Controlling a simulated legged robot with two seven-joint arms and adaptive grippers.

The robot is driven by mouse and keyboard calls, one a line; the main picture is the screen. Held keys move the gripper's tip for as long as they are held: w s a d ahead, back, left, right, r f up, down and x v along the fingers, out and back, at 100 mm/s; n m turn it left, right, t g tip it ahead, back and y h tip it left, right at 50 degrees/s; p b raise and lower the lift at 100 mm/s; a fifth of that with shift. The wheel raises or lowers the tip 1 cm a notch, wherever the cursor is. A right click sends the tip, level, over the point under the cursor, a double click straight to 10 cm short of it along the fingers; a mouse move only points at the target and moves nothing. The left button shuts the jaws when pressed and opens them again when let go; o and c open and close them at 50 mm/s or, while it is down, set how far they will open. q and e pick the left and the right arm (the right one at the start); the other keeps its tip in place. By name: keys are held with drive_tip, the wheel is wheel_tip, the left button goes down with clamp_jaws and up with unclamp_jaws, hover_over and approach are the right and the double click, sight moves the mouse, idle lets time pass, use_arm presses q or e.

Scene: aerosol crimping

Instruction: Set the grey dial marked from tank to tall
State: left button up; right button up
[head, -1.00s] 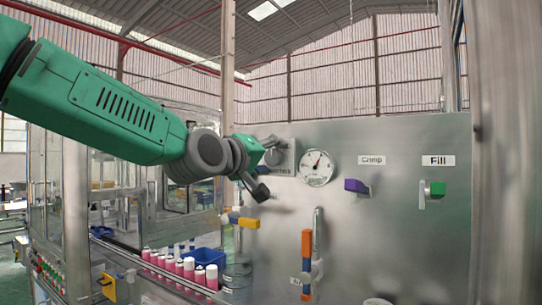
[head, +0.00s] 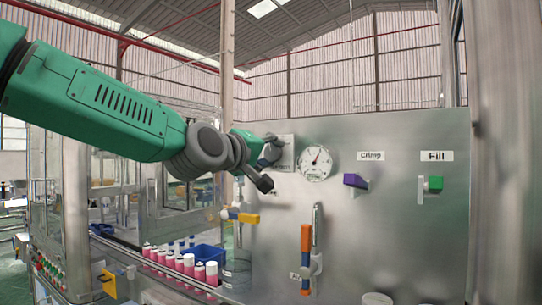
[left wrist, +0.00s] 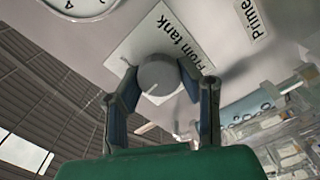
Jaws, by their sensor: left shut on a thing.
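The grey dial (left wrist: 158,76) shows in the left wrist view as a round knob on a pale square plate lettered "From tank" (left wrist: 178,38). My left gripper (left wrist: 160,82) has one finger on each side of the knob and is shut on it. In the head view my left gripper (head: 264,166) is at the dial's plate (head: 287,153), left of the round gauge, and its arm hides much of the plate and its lettering. I cannot read a pointer on the dial. My right gripper is not in view.
The steel panel also carries a gauge (head: 315,163), a purple knob (head: 355,181) under "Crimp", a green knob (head: 434,184) under "Fill", a yellow handle (head: 245,217) and an orange handle (head: 306,240). Pink cans (head: 189,265) and a blue bin (head: 205,257) stand below.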

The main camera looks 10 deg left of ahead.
use_arm(q)
drive_tip(key=n, duration=0.3)
drive_tip(key=shift+f+b, duration=0.35)
drive_tip(key=shift+b, duration=0.05)
drive_tip(key=shift+f+n+b, duration=0.1)
drive_tip(key=shift+n+b, duration=0.35)
drive_tip(key=shift+n, duration=1.65)
drive_tip(key=o, duration=1.2)
drive_tip(key=shift+w, duration=0.1)
drive_tip(key=shift+a, duration=0.1)
